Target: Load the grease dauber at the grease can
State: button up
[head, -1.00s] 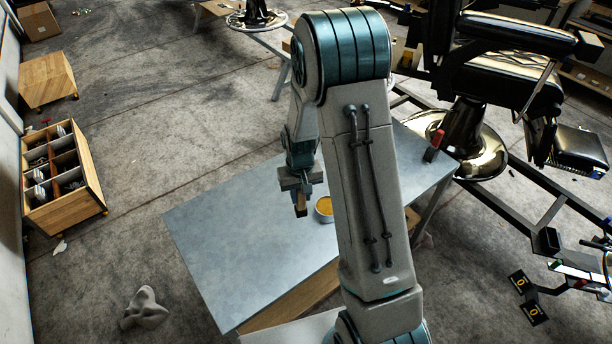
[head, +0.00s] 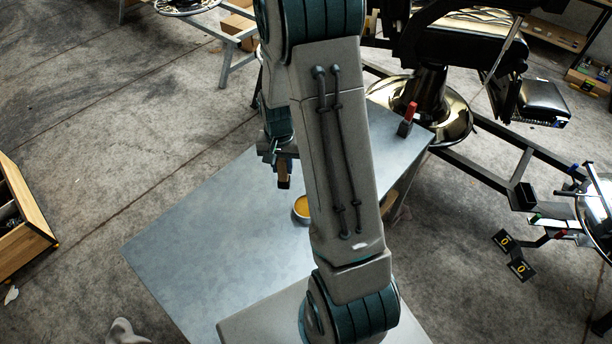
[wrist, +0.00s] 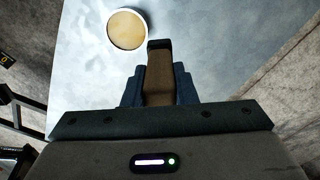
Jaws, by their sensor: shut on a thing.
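The grease can (head: 301,208) is a small round open tin with yellow-tan grease inside. It stands on the grey metal table, partly hidden by my arm in the head view. In the wrist view the whole grease can (wrist: 127,28) shows near the top, left of centre. My gripper (head: 283,170) is shut on the grease dauber (head: 284,183), a brown block-like handle. In the wrist view the dauber (wrist: 159,80) points up the picture and ends in a dark tip. That tip is beside the can, to its lower right, and looks apart from it.
The table (head: 200,250) is mostly bare. A red-handled tool (head: 407,120) stands near its far right corner. The barber chair (head: 440,60) and its dark frame rails are beyond on the right. A wooden crate (head: 25,215) is on the floor at left.

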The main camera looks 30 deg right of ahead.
jog(key=s+d+f+m+b, duration=0.4)
jog(key=d+f+m+b, duration=0.1)
jog(key=f+m+b, duration=0.2)
jog(key=shift+s+f, duration=0.25)
jog(key=shift+f, duration=0.05)
dwell(0.3)
jog(key=shift+s+f+b, duration=0.1)
jog(key=shift+f+b, duration=0.5)
jog(key=shift+b, duration=0.15)
dwell(2.0)
jog(key=shift+r, duration=0.1)
notch_tip(320, 180, up, 7)
jog(key=p, duration=0.5)
dwell(0.9)
